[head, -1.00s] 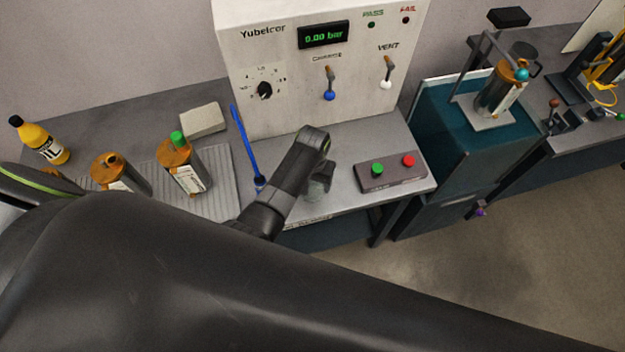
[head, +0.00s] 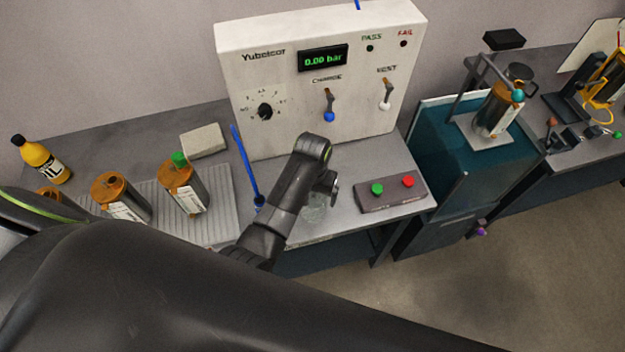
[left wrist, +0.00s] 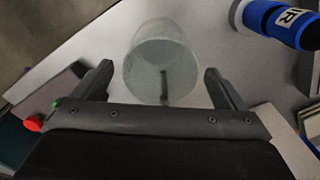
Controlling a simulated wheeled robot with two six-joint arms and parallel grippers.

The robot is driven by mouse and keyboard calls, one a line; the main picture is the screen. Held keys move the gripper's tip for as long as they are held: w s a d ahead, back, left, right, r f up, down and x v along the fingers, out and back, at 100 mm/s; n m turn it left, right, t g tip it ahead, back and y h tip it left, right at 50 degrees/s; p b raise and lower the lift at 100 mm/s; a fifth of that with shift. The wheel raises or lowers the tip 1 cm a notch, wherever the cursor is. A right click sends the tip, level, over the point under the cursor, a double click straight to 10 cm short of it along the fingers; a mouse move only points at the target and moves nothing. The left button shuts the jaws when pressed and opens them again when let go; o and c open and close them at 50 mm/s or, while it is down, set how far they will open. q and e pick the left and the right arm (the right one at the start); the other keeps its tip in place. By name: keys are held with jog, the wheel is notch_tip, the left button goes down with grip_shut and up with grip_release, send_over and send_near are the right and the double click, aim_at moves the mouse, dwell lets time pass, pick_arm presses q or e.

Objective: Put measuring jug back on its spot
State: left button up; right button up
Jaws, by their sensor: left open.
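The measuring jug (head: 315,208) is a clear, see-through vessel on the grey bench, in front of the test console and left of the button box. My left gripper (head: 328,188) is over it and partly hides it in the head view. In the left wrist view the jug (left wrist: 158,62) shows between the two spread fingers of my left gripper (left wrist: 160,85). The fingers are open, with a visible gap to the jug on each side. I cannot tell which spot is the jug's own. My right gripper is not in view.
The white console (head: 300,100) stands behind the jug. A button box (head: 391,193) is to the right. A blue tool (head: 247,170) is to the left, near a ribbed mat (head: 222,205) with amber canisters (head: 184,186). A teal water tank (head: 455,150) stands farther right.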

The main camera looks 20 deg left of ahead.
pick_arm(q)
notch_tip(320, 180, up, 7)
dwell(0.3)
dwell(0.5)
